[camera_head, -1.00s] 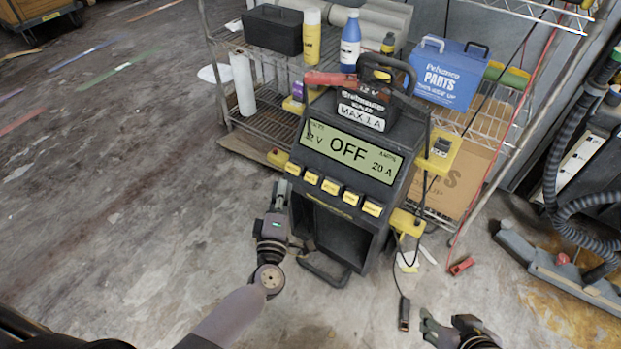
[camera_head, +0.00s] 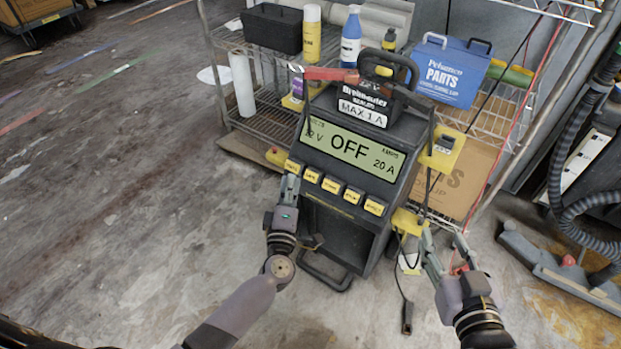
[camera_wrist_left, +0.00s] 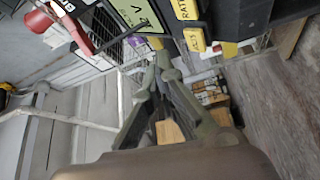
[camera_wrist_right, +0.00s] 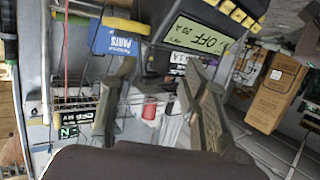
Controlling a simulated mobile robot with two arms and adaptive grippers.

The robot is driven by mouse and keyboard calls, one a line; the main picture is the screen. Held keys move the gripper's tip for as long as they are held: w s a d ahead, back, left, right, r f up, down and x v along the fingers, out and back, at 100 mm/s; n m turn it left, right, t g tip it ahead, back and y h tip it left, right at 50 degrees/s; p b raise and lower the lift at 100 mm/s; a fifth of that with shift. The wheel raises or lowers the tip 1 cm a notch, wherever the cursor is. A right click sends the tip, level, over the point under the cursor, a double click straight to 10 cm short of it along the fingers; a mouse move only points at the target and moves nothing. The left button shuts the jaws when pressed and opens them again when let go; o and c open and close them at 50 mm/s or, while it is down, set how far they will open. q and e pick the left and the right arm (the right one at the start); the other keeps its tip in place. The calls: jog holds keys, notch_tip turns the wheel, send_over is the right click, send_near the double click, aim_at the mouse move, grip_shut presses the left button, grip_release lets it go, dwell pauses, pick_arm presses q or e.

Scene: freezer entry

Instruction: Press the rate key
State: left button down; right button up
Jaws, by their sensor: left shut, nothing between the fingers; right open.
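The charger's front (camera_head: 340,225) carries a row of several yellow keys under a display reading OFF. The key labelled RATE (camera_wrist_left: 184,10) shows in the left wrist view, beside an end key (camera_wrist_left: 194,39). In the head view the rate key (camera_head: 311,174) appears to be second from the left; its label is too small to read there. My left gripper (camera_head: 291,181) is shut and empty, its tips just below the leftmost key (camera_head: 292,166). Contact cannot be told. My right gripper (camera_head: 446,240) is open and empty, right of the charger near a yellow clamp (camera_head: 407,221).
A wire shelf (camera_head: 262,125) with bottles, a black box and a blue parts box (camera_head: 450,75) stands behind the charger. Cables hang at its right side. A black hose (camera_head: 565,170) lies far right.

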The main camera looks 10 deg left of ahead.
aim_at(312, 176)
pick_arm(q)
jog(key=shift+w+d+f+b, duration=0.35)
jog(key=shift+w+f+b, duration=0.3)
jog(key=shift+w, duration=0.25)
jog(key=shift+w+d+f+b, duration=0.3)
jog(key=shift+w+f+b, duration=0.3)
jog(key=shift+w, duration=0.25)
pick_arm(e)
notch_tip(312, 176, up, 12)
jog(key=a+t+y, duration=0.1)
jog(key=t+y, duration=0.1)
jog(key=t, duration=0.5)
jog(key=shift+s+a+r+t+y, duration=0.15)
jog(key=shift+a+t+y, duration=0.15)
jog(key=shift+a+y, duration=0.1)
pick_arm(q)
jog(key=shift+r, duration=0.1)
jog(key=shift+w, duration=0.1)
pick_arm(e)
jog(key=shift+d, duration=0.1)
pick_arm(q)
jog(key=shift+w+d+f, duration=0.1)
jog(key=shift+w+f, duration=0.1)
pick_arm(e)
jog(key=shift+s+r+t, duration=0.35)
jog(key=shift+r+t, duration=0.05)
jog(key=shift+r, duration=0.25)
